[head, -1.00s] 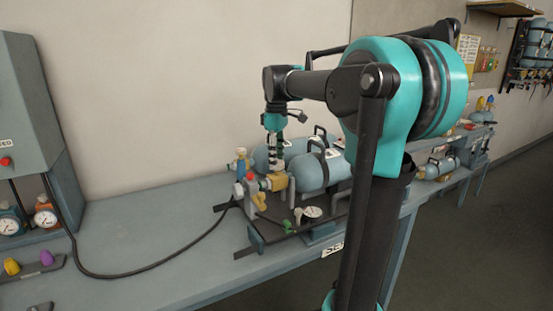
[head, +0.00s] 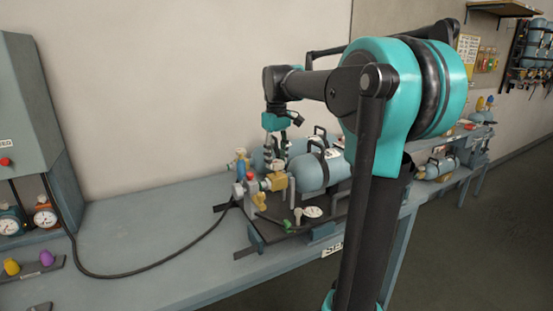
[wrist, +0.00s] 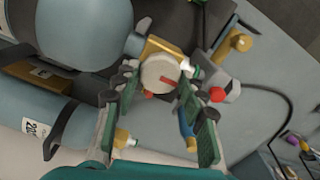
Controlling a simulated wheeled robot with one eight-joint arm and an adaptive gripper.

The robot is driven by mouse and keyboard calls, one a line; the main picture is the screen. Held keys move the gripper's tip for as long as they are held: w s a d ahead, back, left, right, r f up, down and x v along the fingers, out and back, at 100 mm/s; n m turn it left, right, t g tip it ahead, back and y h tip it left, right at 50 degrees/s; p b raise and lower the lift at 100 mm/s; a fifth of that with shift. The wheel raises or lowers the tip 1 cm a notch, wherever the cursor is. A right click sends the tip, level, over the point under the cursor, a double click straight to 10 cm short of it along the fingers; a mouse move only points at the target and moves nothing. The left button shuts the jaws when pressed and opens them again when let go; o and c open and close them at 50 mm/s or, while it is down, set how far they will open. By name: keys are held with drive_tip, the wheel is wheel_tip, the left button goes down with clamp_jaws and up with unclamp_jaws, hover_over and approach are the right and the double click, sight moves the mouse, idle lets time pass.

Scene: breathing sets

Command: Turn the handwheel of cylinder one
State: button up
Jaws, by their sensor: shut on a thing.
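Two blue-grey cylinders lie side by side on the bench, the nearer one (head: 318,171) and the farther one (head: 258,160). The nearer one also shows in the wrist view (wrist: 85,30), its brass valve (wrist: 152,48) topped by a round pale handwheel (wrist: 160,74) with a red mark. My gripper (wrist: 157,84) points down over that valve, its green-padded fingers on opposite sides of the wheel and shut on it. In the head view my gripper (head: 277,164) hides most of the wheel. The frames do not show which cylinder is numbered one.
A red knob (wrist: 217,95) and a brass fitting (wrist: 236,43) sit close to the fingers. A black hose (head: 150,269) runs left across the bench (head: 175,225). The bench left of the set is mostly clear.

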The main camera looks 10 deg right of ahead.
sight(277, 162)
drive_tip(key=o, duration=1.2)
drive_tip(key=shift+c, duration=0.2)
wheel_tip(277, 162, up, 12)
